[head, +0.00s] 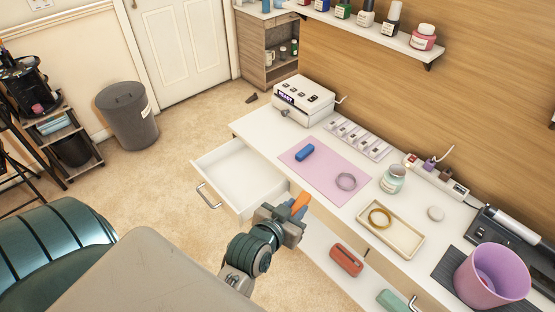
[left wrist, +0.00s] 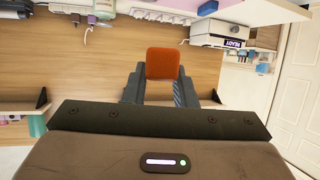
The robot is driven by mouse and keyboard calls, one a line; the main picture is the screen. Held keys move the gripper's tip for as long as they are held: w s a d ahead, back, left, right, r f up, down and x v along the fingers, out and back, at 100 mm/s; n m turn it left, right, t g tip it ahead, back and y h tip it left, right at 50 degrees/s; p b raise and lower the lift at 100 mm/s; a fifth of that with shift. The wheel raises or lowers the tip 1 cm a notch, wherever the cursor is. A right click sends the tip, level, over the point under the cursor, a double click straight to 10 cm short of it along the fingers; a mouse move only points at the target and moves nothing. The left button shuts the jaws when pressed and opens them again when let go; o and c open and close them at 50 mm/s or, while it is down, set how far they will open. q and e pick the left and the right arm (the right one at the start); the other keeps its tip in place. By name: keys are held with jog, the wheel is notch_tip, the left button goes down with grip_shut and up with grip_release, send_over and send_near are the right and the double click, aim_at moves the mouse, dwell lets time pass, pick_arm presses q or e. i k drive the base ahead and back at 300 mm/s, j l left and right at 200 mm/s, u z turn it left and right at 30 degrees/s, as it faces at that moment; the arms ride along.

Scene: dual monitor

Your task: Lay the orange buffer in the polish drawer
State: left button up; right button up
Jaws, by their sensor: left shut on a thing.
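The orange buffer (head: 301,203) is held at the tip of my left gripper (head: 293,214), which is shut on it. In the left wrist view the orange buffer (left wrist: 162,63) sits between the two dark fingers of the left gripper (left wrist: 162,80). An open white drawer (head: 236,172) sticks out from the desk, and its visible inside looks empty. No label on it can be read. In the head view the left gripper appears just right of this drawer, close to the desk's front edge. My right gripper is not in view.
On the white desk, a pink mat (head: 318,160) bears a blue block (head: 305,152) and a grey ring (head: 346,181). A tray (head: 390,240) with a gold ring, a jar (head: 393,179) and a purple bin (head: 489,278) stand to the right. A red case (head: 346,260) lies below the desktop.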

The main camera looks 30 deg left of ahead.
aim_at(234, 179)
jog(key=j+z, duration=0.15)
jog(key=z, duration=0.35)
jog(key=j+z, duration=0.15)
jog(key=z, duration=0.35)
jog(key=j+z, duration=0.15)
jog(key=z, duration=0.35)
jog(key=k+j+z, duration=0.4)
jog(key=j, duration=0.3)
jog(key=k+j+z, duration=0.4)
jog(key=j, duration=0.25)
jog(key=k+j+z, duration=0.4)
jog(key=k+j, duration=0.5)
jog(key=k, duration=0.15)
jog(key=k+j+z, duration=0.1)
jog(key=k+j, duration=0.9)
jog(key=k, duration=0.25)
jog(key=j+z, duration=0.05)
